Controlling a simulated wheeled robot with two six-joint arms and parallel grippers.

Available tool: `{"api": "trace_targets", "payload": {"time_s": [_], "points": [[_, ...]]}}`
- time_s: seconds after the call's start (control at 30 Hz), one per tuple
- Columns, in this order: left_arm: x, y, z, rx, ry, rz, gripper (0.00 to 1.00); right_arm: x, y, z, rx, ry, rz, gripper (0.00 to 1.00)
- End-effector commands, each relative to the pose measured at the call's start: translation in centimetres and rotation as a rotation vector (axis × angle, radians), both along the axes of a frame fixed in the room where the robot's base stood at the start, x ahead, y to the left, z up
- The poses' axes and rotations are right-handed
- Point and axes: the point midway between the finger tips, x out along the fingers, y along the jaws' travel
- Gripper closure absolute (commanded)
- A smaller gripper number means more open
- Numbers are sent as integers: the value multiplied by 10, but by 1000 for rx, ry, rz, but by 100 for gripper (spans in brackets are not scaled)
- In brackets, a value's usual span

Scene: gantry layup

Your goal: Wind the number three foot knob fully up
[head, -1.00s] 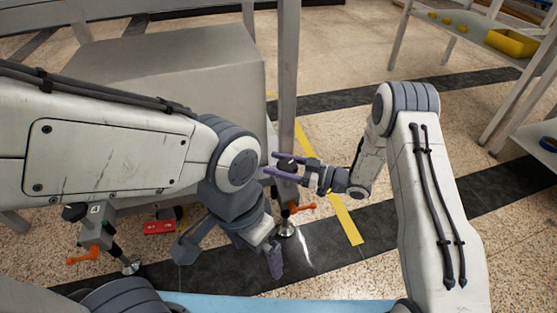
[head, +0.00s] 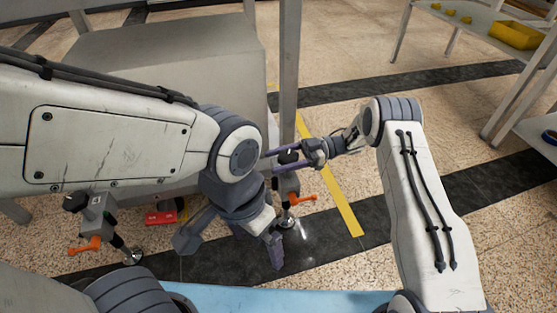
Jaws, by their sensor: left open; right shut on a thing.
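A levelling foot stands at the bottom of the grey gantry post, with a dark round knob (head: 289,157) on top, an orange lever (head: 304,199) and a round metal pad (head: 288,222) on the floor. Its number cannot be read. My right gripper (head: 272,161) reaches in from the right, its purple fingers shut on this knob from either side. My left gripper (head: 232,252) is open and empty, pointing down in front of the gantry, left of and nearer than the foot. My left arm hides part of the gantry base.
Another foot (head: 96,208) marked 4, with its own dark knob and orange lever, stands at the left. A red object (head: 160,217) lies on the floor between the feet. A shelf with a yellow bin (head: 515,36) stands at the back right. Open floor lies right of the post.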

Motion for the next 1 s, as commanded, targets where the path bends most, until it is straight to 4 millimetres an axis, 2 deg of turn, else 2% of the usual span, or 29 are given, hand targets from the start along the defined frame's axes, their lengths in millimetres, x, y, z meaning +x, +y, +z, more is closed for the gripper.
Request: {"api": "trace_targets", "payload": {"time_s": [0.47,0.5,0.57,0.6,0.87,1.0], "points": [[0,0,-1,0,0,0,3,-1,0,-1,1,1,16,88],[0,0,-1,0,0,0,3,-1,0,-1,2,2,16,29],[0,0,-1,0,0,0,3,-1,0,0,2,2,16,6],[0,0,-1,0,0,0,3,-1,0,0,2,2,16,3],[0,0,-1,0,0,0,3,-1,0,0,1,0,15,3],[0,0,4,0,0,0,3,3,-7,1,2,1,14,3]]}}
